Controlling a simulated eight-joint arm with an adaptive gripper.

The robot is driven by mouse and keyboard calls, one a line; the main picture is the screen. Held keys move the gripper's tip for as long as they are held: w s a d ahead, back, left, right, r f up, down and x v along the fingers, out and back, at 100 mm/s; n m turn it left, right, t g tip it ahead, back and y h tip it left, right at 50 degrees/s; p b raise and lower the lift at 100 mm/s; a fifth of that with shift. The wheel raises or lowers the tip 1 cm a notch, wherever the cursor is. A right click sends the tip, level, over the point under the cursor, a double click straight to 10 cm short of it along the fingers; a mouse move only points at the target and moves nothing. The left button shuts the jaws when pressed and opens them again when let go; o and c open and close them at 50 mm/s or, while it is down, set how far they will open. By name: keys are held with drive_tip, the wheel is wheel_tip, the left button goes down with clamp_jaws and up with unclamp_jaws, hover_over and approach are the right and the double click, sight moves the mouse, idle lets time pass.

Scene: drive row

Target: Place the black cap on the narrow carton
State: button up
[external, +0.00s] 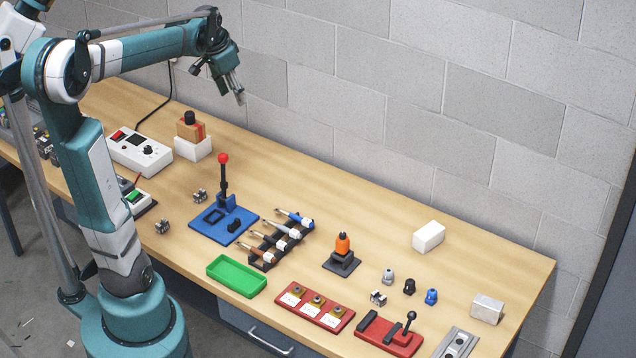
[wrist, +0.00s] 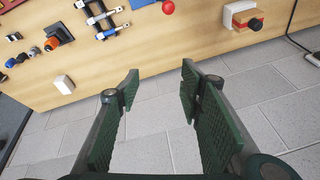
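A small black cap-like piece (external: 409,286) stands on the bench between a silver one (external: 388,276) and a blue one (external: 431,297). A white carton (external: 428,237) lies near the wall and also shows in the wrist view (wrist: 64,84). Another white box (external: 193,148) at the back left carries a brown-and-red block (external: 188,130) with a black round piece (external: 190,117) on top. I cannot tell for sure which carton is the narrow one. My gripper (external: 240,97) is raised beyond the bench's back edge, far from these; in the wrist view (wrist: 160,82) it is open and empty.
A blue base with a red-knobbed lever (external: 223,185), a tool rack (external: 270,240), an orange-topped stand (external: 342,245) and a green tray (external: 236,276) occupy the middle. A grey box (external: 487,309) stands at right. The block wall (external: 400,110) rises behind; the rear bench strip is mostly clear.

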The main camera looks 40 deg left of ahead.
drive_tip(key=s+d+f+n+t, duration=0.1)
drive_tip(key=s+d+f+n, duration=0.1)
drive_tip(key=s+d, duration=0.6)
drive_tip(key=s+d+f+n+t, duration=0.1)
drive_tip(key=s+d+f+t, duration=0.1)
drive_tip(key=s+d+f, duration=0.3)
drive_tip(key=s+d, duration=0.4)
drive_tip(key=s, duration=0.4)
drive_tip(key=shift+s+n+h, duration=0.3)
drive_tip(key=shift+s+n, duration=0.1)
drive_tip(key=shift+f, duration=0.2)
